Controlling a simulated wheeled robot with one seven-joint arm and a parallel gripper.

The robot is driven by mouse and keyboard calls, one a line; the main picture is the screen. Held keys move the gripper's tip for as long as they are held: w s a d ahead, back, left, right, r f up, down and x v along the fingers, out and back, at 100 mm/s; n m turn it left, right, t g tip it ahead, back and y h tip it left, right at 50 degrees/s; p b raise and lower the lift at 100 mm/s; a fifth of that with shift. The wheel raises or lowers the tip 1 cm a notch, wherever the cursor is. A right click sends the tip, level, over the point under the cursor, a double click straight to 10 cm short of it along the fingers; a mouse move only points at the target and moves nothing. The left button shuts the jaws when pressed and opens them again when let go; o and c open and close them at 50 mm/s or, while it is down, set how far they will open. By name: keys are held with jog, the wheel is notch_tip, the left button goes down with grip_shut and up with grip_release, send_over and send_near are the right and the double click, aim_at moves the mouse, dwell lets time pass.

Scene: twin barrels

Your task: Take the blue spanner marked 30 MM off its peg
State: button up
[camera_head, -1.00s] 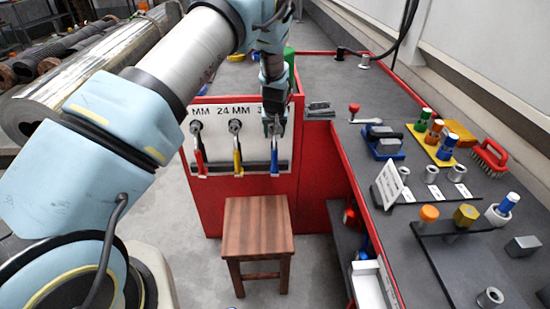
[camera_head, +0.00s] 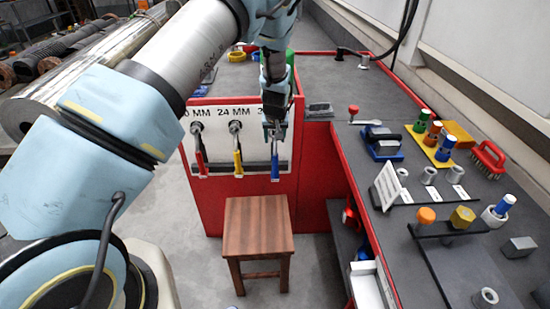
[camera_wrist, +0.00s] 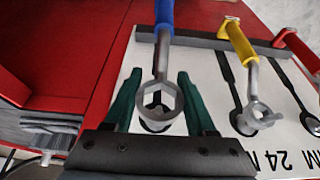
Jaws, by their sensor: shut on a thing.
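The blue-handled spanner (camera_head: 275,168) hangs upright at the right end of the white board in the head view. Its grey shaft and ring end (camera_wrist: 158,100) show in the wrist view. My gripper (camera_head: 274,122) is shut on this spanner near its ring end; its green fingers (camera_wrist: 160,80) stand on either side. The gripper covers most of the size label above it in the head view. I cannot tell whether the ring still sits around its peg.
A yellow spanner (camera_head: 238,158), under the 24 MM label, and a red spanner (camera_head: 201,160) hang to the left. A wooden stool (camera_head: 258,222) stands in front of the red cabinet (camera_head: 220,206). A grey workbench (camera_head: 390,232) with parts lies to the right.

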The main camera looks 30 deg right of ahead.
jog(key=shift+s+r, duration=0.1)
jog(key=shift+s, duration=0.05)
jog(key=s+a+p, duration=0.1)
jog(key=s+a, duration=0.2)
jog(key=s, duration=0.3)
dwell(0.3)
